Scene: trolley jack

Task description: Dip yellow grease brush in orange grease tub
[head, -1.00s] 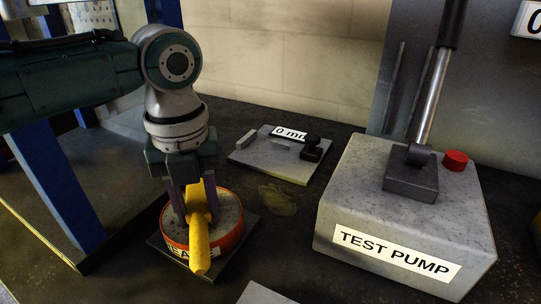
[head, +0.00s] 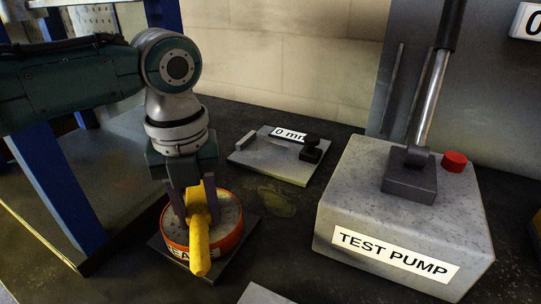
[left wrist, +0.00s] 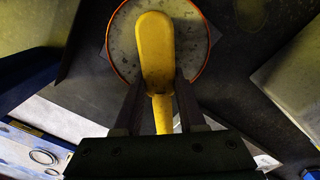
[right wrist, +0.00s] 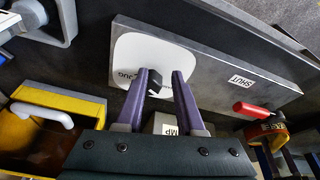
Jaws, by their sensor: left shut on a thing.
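The yellow grease brush (head: 199,235) is held in my left gripper (head: 196,205), whose two fingers close on it from either side. The orange-rimmed grease tub (head: 236,238) stands directly below, with grey speckled contents. The brush's handle slants toward the camera over the tub's front rim; whether its far end touches the grease is hidden. In the left wrist view, the brush (left wrist: 155,50) lies across the tub's round opening (left wrist: 197,40), between the fingers (left wrist: 158,100). My right gripper (right wrist: 160,88) shows only in the right wrist view, its fingers apart with nothing between them.
The grey test pump (head: 400,220) with its upright lever stands to the right. A flat plate labelled "0 mm" (head: 275,160) lies behind the tub. A blue post (head: 65,190) stands to the left. A red-handled item (right wrist: 255,110) shows in the right wrist view.

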